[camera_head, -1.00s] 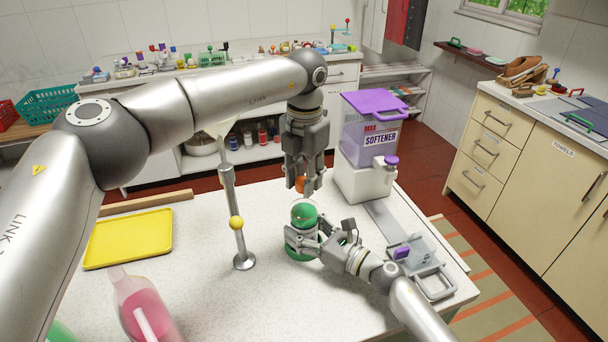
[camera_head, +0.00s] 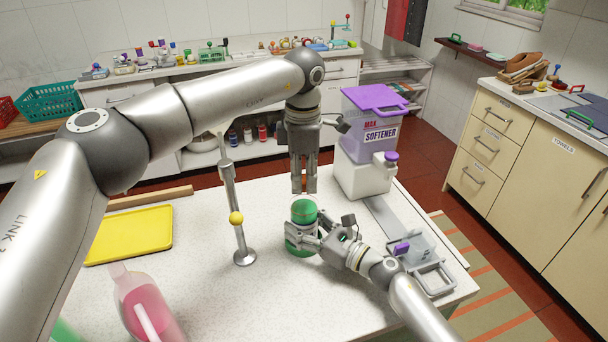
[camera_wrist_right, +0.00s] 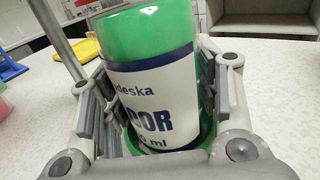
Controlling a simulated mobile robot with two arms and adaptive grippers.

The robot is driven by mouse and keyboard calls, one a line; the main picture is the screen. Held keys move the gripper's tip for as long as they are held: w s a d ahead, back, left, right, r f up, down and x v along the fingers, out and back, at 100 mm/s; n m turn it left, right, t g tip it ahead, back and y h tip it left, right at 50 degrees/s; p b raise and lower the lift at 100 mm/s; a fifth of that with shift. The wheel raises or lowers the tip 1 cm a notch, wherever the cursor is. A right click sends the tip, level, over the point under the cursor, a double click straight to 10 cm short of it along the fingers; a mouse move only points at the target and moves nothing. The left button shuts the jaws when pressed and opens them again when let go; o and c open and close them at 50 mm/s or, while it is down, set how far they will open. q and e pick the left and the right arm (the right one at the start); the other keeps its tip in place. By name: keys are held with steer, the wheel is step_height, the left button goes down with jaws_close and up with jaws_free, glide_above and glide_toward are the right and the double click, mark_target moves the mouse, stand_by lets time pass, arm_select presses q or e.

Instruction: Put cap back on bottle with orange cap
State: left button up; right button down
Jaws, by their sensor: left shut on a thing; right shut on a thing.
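The green bottle (camera_head: 303,210) stands on the white speckled table, and its white label (camera_wrist_right: 155,95) faces the right wrist camera. My right gripper (camera_head: 301,232) is shut around the bottle from the right side, with a finger on each side of it in the wrist view. My left gripper (camera_head: 304,188) points straight down just above the bottle top, with its fingers close together. I cannot tell whether the cap touches the bottle's mouth.
A purple softener container (camera_head: 370,125) on a white base stands just behind and right. A metal post with a yellow ball (camera_head: 236,218) stands left of the bottle. A grey metal fixture (camera_head: 425,265) is at right.

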arm_select(q)
steer(key=m, duration=2.5)
steer(key=shift+w, duration=0.1)
steer(key=o, duration=0.6)
steer(key=shift+o, duration=0.2)
